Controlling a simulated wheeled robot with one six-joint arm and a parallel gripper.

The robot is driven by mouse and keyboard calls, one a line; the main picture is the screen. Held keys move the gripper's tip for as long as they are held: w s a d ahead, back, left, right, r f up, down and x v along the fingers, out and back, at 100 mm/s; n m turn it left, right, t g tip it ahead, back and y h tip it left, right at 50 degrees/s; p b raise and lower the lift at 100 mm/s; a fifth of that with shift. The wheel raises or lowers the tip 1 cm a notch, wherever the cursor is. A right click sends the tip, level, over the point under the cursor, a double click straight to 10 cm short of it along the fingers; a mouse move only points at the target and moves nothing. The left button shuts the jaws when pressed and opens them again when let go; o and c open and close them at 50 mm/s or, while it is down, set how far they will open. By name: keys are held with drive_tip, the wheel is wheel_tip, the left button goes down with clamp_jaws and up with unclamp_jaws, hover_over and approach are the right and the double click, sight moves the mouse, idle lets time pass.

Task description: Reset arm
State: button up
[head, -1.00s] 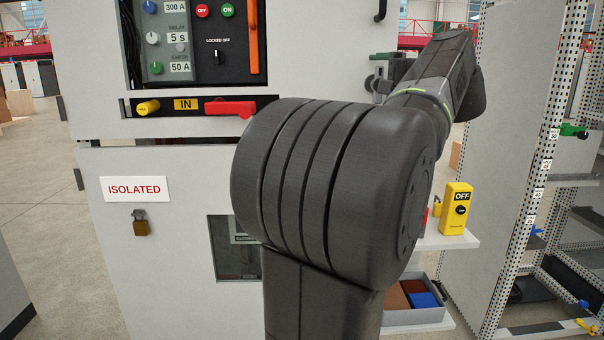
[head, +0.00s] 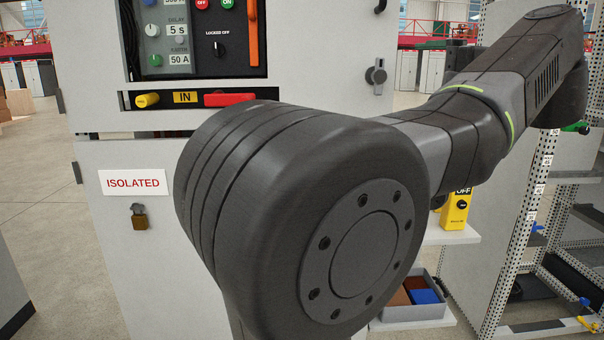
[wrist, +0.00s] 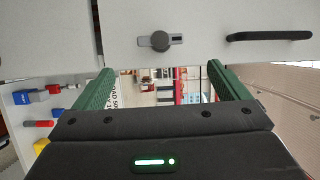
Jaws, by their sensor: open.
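My gripper (wrist: 160,78) shows in the wrist view with its two green fingers wide apart and nothing between them. It is open and faces the cabinet front, below a grey latch knob (wrist: 160,41) and a black handle (wrist: 268,36) in that picture. In the head view my dark arm fills the middle and reaches to the upper right; the gripper itself is not visible there. The grey cabinet (head: 100,240) stands behind the arm, with an ISOLATED sign (head: 136,182) and a padlock (head: 139,217). The latch knob also shows in the head view (head: 376,76).
A yellow OFF box (head: 456,212) stands on a white shelf right of the cabinet, partly hidden by my arm. A grey bin (head: 415,313) with coloured contents sits below. A perforated rack (head: 520,235) stands at the right. Open floor (head: 45,210) lies at the left.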

sight(379, 79)
drive_tip(key=p+x, duration=0.2)
drive_tip(key=x, duration=1.2)
drive_tip(key=shift+s+d+f+m+t, duration=0.1)
drive_tip(key=shift+m+t, duration=0.2)
drive_tip(key=shift+m, duration=0.5)
drive_tip(key=shift+s+m+t, duration=0.2)
drive_tip(key=shift+m+t, duration=0.3)
drive_tip(key=shift+m, duration=0.7)
drive_tip(key=m, duration=0.2)
drive_tip(key=m+t+p, duration=0.1)
drive_tip(key=m, duration=0.1)
drive_tip(key=m+t+p, duration=0.1)
drive_tip(key=m, duration=0.1)
drive_tip(key=shift+r+h, duration=0.25)
drive_tip(key=shift+h, duration=0.15)
drive_tip(key=m+t+h+p, duration=0.1)
drive_tip(key=m+p, duration=0.1)
drive_tip(key=m, duration=0.1)
drive_tip(key=m+t+h+p, duration=0.1)
drive_tip(key=m+h+p, duration=0.1)
drive_tip(key=m, duration=0.2)
drive_tip(key=shift+m, duration=0.3)
drive_tip(key=shift+f+m+h+p, duration=0.1)
drive_tip(key=shift+m+h+p, duration=0.85)
drive_tip(key=shift+m, duration=0.75)
drive_tip(key=shift+f, duration=0.1)
